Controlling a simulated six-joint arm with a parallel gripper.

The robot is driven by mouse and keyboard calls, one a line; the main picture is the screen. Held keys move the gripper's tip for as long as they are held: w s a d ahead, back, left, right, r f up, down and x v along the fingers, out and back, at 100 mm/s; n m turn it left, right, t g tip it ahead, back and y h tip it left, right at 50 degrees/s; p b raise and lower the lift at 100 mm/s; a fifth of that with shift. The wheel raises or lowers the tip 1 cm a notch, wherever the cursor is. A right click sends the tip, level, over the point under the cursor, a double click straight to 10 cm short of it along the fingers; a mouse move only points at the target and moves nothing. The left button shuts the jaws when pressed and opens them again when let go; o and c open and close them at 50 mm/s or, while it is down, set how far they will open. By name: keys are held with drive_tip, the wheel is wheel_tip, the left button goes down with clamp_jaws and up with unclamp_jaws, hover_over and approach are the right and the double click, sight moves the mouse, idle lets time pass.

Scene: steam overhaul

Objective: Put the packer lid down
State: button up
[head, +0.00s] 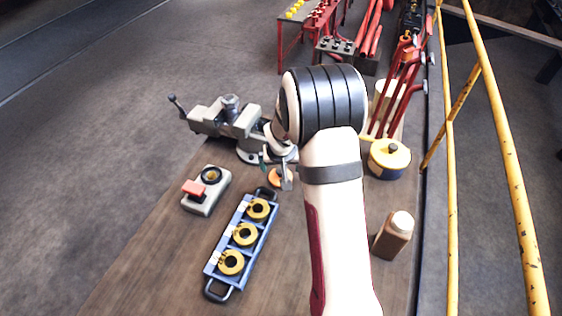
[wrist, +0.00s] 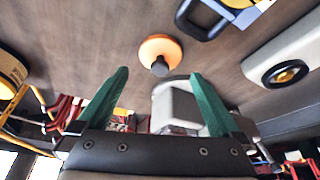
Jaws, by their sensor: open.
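The packer lid, which I take to be the small orange disc with a dark knob (wrist: 160,48), shows against the wooden bench in the wrist view. It appears to lie on the wood, knob toward me. In the head view its orange edge (head: 274,178) shows beside my gripper, partly hidden by it. My gripper (wrist: 159,73) is open, its two green fingers spread apart. The lid lies beyond the fingertips, in line with the gap between them, and nothing is held. In the head view my gripper (head: 275,172) is low over the bench, partly hidden by my arm.
A blue tray (head: 211,270) with yellow rings stands left of my arm. A pale device with a red block (head: 206,190) and a grey vise (head: 228,118) lie beyond. A yellow-and-blue tin (head: 389,160) and brown bottle (head: 394,236) stand right. Yellow railing (head: 497,130) borders the right side.

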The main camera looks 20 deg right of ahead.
drive_tip(key=s+a+r+g+y, duration=0.1)
drive_tip(key=s+a+r, duration=0.3)
drive_tip(key=s+r, duration=0.3)
drive_tip(key=s+a+r+g, duration=0.1)
drive_tip(key=s+a+r, duration=0.2)
drive_tip(key=s+r, duration=0.35)
drive_tip(key=s+a+y, duration=0.1)
drive_tip(key=s+a, duration=0.2)
drive_tip(key=s, duration=0.3)
drive_tip(key=s+a+r+g, duration=0.1)
drive_tip(key=s+a, duration=0.2)
drive_tip(key=s, duration=0.4)
drive_tip(key=s+a+r+m+g+y, duration=0.1)
drive_tip(key=s+a, duration=0.2)
drive_tip(key=s, duration=0.4)
drive_tip(key=shift+y, duration=0.3)
